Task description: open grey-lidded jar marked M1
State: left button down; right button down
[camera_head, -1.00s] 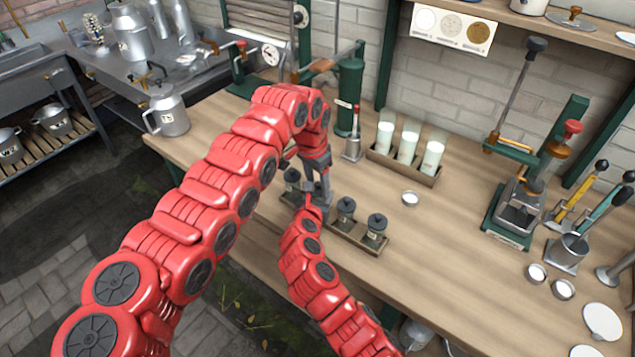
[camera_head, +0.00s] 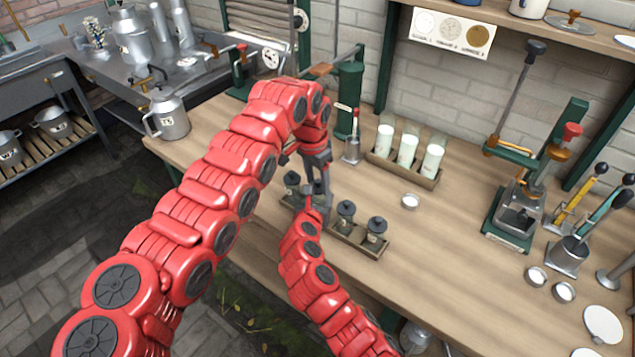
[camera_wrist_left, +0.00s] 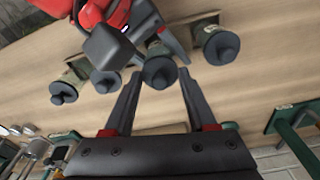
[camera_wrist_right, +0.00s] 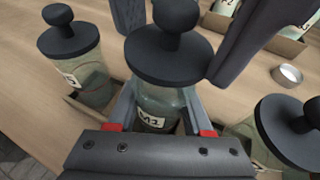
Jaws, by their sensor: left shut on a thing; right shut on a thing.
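The jar marked M1 (camera_wrist_right: 155,122) is a clear jar with a dark grey round lid (camera_wrist_right: 166,58) topped by a knob (camera_wrist_right: 176,14). It stands upright in the right wrist view. My right gripper (camera_wrist_right: 158,112) is shut on its body from the near side. My left gripper (camera_wrist_left: 160,84) comes from above and is shut on the lid, with its fingers on either side; they also show in the right wrist view. In the head view my left gripper (camera_head: 317,188) and right gripper mostly hide this jar. Whether the lid sits loose, I cannot tell.
Similar lidded jars flank it: one on the left (camera_head: 292,184) and two on the right (camera_head: 346,213) (camera_head: 377,228), in a low wooden rack (camera_head: 350,238). A rack of white-filled glasses (camera_head: 408,150) stands behind. A small dish (camera_head: 410,201) lies to the right, with clear wood around it.

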aim_at(319, 180)
pick_arm(q)
jog(key=shift+r, duration=0.2)
jog(key=shift+r, duration=1.95)
pick_arm(e)
jog(key=shift+c, duration=1.2)
grip_release()
pick_arm(q)
jog(key=shift+f, duration=0.1)
